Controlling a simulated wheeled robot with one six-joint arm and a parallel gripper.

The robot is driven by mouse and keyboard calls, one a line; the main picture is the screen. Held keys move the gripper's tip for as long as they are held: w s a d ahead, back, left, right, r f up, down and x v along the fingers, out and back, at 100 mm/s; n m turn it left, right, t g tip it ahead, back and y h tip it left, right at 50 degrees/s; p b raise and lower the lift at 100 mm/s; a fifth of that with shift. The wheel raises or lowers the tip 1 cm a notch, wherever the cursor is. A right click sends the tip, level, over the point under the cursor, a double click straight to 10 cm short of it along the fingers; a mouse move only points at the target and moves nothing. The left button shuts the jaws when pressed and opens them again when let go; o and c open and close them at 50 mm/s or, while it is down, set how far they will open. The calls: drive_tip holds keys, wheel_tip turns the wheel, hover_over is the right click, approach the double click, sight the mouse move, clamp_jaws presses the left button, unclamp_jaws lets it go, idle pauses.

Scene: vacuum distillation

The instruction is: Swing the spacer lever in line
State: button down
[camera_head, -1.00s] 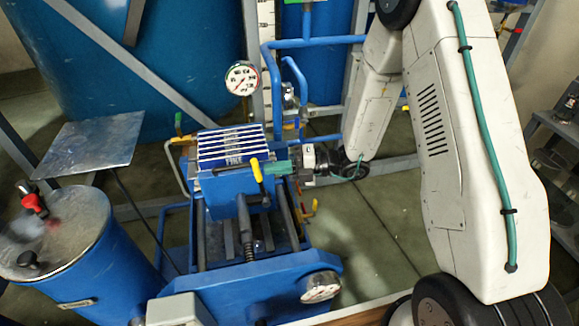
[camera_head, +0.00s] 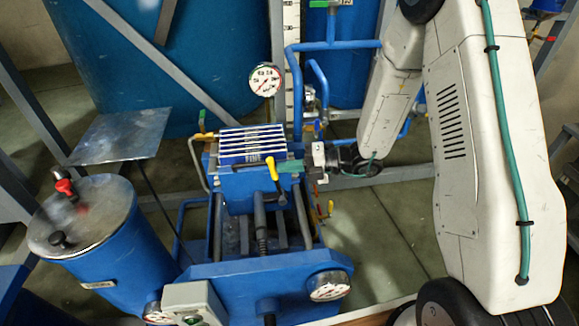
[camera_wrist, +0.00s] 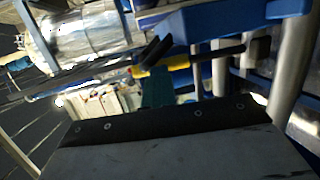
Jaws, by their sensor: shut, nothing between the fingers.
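A lever with a yellow grip and black parts (camera_head: 272,168) is at the front right of the blue press-like unit, and I take it for the spacer lever. It also shows in the wrist view (camera_wrist: 172,66) as a yellow and black bar. My gripper (camera_head: 289,166) has green fingers and reaches in from the right beside the yellow grip. In the wrist view the green fingers (camera_wrist: 156,90) are shut and empty, just below the yellow part. They look very close to it, but I cannot tell whether they touch.
The striped plate block (camera_head: 252,143) is directly behind the lever. A round gauge (camera_head: 265,79) stands behind it and another gauge (camera_head: 328,286) sits at the front. A blue drum (camera_head: 105,235) stands left and blue pipes (camera_head: 320,46) behind. Open floor (camera_head: 375,225) lies to the right.

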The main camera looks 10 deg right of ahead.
drive_tip(key=shift+a+r, duration=0.1)
drive_tip(key=shift+a, duration=0.2)
drive_tip(key=f+v, duration=0.1)
drive_tip(key=v, duration=1.4)
drive_tip(key=s+a+r+n+g+h, duration=0.1)
drive_tip(key=s+r+n+g+h, duration=0.25)
drive_tip(key=s+n, duration=0.55)
drive_tip(key=s+a+r+n+g+h, duration=0.1)
drive_tip(key=s+r+n+g+h, duration=0.3)
drive_tip(key=n, duration=1)
drive_tip(key=s+d+r+n+t+h, duration=0.2)
drive_tip(key=s+r+n+t+h, duration=0.2)
drive_tip(key=s+r+n, duration=0.9)
drive_tip(key=shift+r+n+h, duration=0.25)
drive_tip(key=shift+n+h, duration=1.05)
drive_tip(key=shift+h, duration=0.55)
drive_tip(key=shift+d+t, duration=0.15)
drive_tip(key=shift+t, duration=0.1)
